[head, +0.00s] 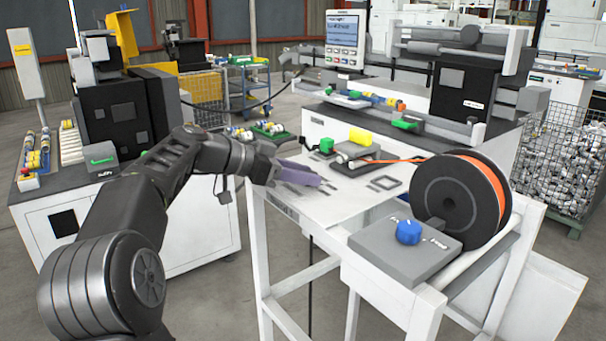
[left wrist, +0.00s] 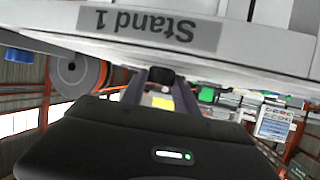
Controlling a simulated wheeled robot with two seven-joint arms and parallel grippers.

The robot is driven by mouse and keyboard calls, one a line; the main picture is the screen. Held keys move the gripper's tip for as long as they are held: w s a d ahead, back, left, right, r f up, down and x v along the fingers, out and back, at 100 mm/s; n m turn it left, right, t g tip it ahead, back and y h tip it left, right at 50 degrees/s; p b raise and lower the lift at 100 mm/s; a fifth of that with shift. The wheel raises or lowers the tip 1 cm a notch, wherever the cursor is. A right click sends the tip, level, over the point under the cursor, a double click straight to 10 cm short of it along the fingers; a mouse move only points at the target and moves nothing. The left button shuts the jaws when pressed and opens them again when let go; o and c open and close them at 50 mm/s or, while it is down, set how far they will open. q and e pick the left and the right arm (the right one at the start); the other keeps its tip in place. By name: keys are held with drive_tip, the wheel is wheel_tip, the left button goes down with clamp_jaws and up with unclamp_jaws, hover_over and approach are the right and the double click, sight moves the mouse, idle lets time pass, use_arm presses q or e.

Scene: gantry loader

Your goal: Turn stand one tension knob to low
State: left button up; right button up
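The tension knob (head: 408,232) is blue and sits on a grey box (head: 375,250) at the near right corner of the white stand (head: 300,207). White markings lie around it, too small to read, and I cannot tell its setting. It also shows in the left wrist view (left wrist: 18,54), at the left edge. My left gripper (head: 322,183) is at the stand's left part, well left of the knob and not touching it. In the left wrist view its two fingers (left wrist: 163,92) are apart with nothing held between them. A "Stand 1" label (left wrist: 150,28) appears upside down there. My right gripper is out of view.
A black spool with orange cord (head: 445,197) stands upright just behind the knob box. A machine with a screen (head: 342,40) stands behind.

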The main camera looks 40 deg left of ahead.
use_arm(q)
clamp_jaws()
